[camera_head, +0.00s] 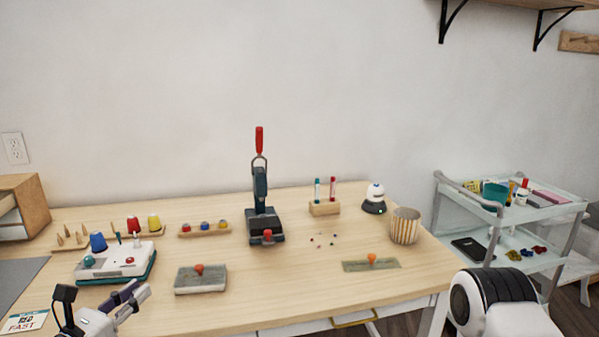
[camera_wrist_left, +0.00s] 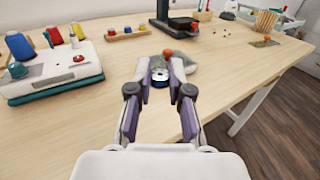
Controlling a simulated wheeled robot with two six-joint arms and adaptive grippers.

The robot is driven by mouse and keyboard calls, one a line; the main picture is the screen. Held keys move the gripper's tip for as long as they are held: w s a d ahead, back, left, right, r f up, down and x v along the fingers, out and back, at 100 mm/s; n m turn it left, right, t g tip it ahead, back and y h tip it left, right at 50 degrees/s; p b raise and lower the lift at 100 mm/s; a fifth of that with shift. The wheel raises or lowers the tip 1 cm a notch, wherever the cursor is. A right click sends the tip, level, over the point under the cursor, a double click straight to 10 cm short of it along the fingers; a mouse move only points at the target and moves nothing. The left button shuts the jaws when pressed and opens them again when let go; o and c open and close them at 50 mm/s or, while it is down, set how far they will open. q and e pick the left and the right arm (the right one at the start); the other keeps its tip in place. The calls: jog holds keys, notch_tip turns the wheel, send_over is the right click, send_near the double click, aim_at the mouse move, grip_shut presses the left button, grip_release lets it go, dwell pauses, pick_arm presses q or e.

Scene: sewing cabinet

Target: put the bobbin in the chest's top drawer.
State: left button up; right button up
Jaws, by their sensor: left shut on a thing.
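My left gripper (camera_head: 129,301) is at the lower left of the head view, over the front part of the table. In the left wrist view its purple-padded fingers (camera_wrist_left: 161,70) are shut on the bobbin (camera_wrist_left: 160,79), a small dark blue and silver piece between the tips. In the head view I cannot make out the bobbin. A wooden chest (camera_head: 30,201) with pale drawer fronts stands at the far left of the table, cut off by the picture's edge. My right gripper is not in view.
A white device on a teal base (camera_head: 116,264), a spool rack (camera_head: 127,234), and a grey block with an orange knob (camera_head: 200,279) stand near my left gripper. A dark press (camera_head: 264,222) is mid-table. A grey mat (camera_head: 20,276) lies before the chest.

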pick_arm(q)
jog(key=s+d+f+m+g+h, duration=0.7)
jog(key=s+d+f+h, duration=0.2)
jog(key=d+f, duration=0.2)
notch_tip(320, 180, up, 9)
jog(key=p, duration=1.5)
jog(key=shift+p, duration=0.3)
